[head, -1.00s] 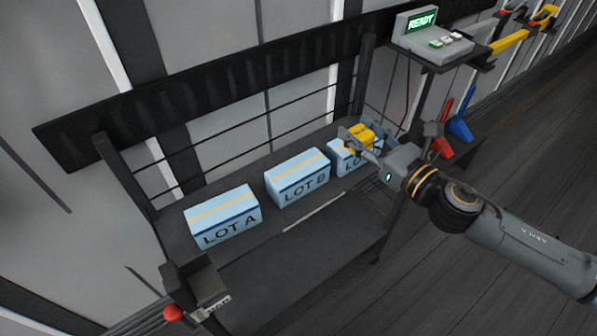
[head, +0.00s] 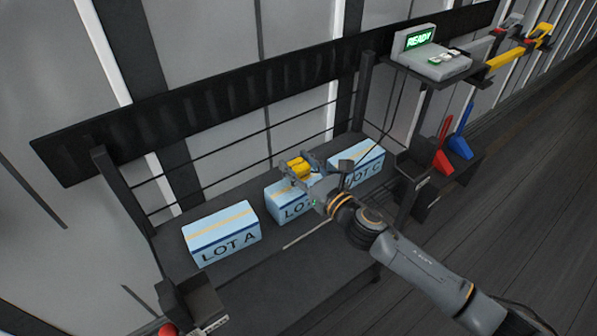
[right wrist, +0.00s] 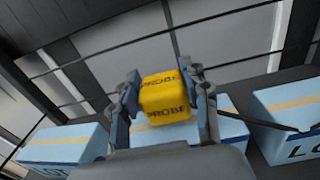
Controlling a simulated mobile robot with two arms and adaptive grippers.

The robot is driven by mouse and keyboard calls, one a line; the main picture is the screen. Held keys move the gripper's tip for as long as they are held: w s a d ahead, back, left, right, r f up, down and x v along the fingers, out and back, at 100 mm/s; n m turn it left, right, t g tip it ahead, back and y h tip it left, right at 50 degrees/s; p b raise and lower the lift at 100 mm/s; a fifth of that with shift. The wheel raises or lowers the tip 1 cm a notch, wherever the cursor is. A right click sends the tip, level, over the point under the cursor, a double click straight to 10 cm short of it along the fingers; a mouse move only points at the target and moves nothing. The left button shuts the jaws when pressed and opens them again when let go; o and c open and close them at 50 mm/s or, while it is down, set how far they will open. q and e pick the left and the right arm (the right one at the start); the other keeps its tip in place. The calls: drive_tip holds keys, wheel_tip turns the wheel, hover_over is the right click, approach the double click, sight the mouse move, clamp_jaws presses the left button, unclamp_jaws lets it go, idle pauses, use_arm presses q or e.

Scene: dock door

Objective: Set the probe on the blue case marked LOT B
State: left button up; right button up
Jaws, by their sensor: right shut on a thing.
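The yellow probe (head: 299,167) is held in my right gripper (head: 304,168), above the middle blue case. In the right wrist view the probe (right wrist: 164,98) sits between the two fingers and reads PROBE. The blue case marked LOT B (head: 283,201) stands on the bench; the gripper covers part of its top and label. It also shows behind the gripper in the right wrist view (right wrist: 232,128). From these views I cannot tell the gap between probe and case, but they look apart. My left gripper is not in view.
The LOT A case (head: 222,234) stands to the left and the LOT C case (head: 362,161) to the right on the dark bench (head: 290,262). A console reading READY (head: 430,60) stands on a shelf at upper right, with red and blue tools below it.

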drive_tip(key=shift+f, duration=0.85)
drive_tip(key=shift+f, duration=0.1)
drive_tip(key=o, duration=1.2)
drive_tip(key=shift+f, duration=0.1)
drive_tip(key=shift+o, duration=0.2)
drive_tip(key=shift+r, duration=0.35)
drive_tip(key=b+v, duration=0.1)
drive_tip(key=v, duration=1.1)
drive_tip(key=shift+f, duration=0.2)
